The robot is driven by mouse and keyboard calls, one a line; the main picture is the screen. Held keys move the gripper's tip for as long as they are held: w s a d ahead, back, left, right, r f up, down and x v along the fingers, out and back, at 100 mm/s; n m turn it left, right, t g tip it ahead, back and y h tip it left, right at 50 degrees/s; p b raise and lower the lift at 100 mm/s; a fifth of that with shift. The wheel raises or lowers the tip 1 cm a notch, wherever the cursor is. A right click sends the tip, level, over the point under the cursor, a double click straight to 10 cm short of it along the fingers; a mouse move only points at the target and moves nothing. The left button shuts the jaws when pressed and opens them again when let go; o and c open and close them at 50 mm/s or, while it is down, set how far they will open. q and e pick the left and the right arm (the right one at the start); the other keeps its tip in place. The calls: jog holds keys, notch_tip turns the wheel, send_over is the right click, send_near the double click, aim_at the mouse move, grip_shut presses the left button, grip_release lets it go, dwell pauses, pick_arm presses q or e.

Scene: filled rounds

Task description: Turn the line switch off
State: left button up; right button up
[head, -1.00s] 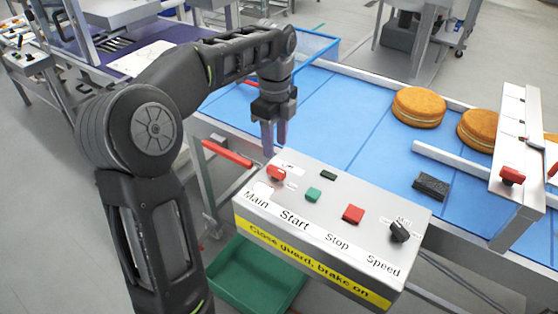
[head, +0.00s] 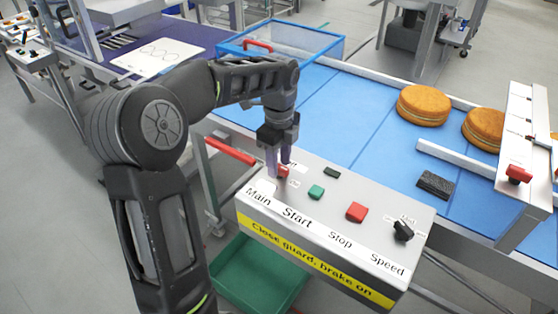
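The control box (head: 330,243) stands at the front of the conveyor, with labels Main, Start, Stop and Speed. The red Main switch (head: 282,171) is at its left end, partly hidden by my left gripper (head: 278,168). The gripper points down, its two fingers at the switch, one on the left and one in front or beside it. A small gap shows between the fingers; I cannot tell whether they touch the switch. A green Start button (head: 316,192), a red Stop button (head: 356,212) and a black Speed knob (head: 403,230) sit to the right. My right gripper is not in view.
A blue conveyor (head: 375,135) carries round filled cakes (head: 424,105) and a dark block (head: 435,184). A red lever (head: 230,150) lies left of the box. A guard frame (head: 522,150) stands at right, a green crate (head: 258,278) below.

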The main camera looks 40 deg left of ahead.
pick_arm(q)
jog(key=shift+c, duration=0.2)
grip_shut()
jog(key=shift+n, duration=0.4)
jog(key=n, duration=0.8)
jog(key=shift+n, duration=0.3)
jog(key=n, duration=0.4)
jog(key=shift+n, duration=2.3)
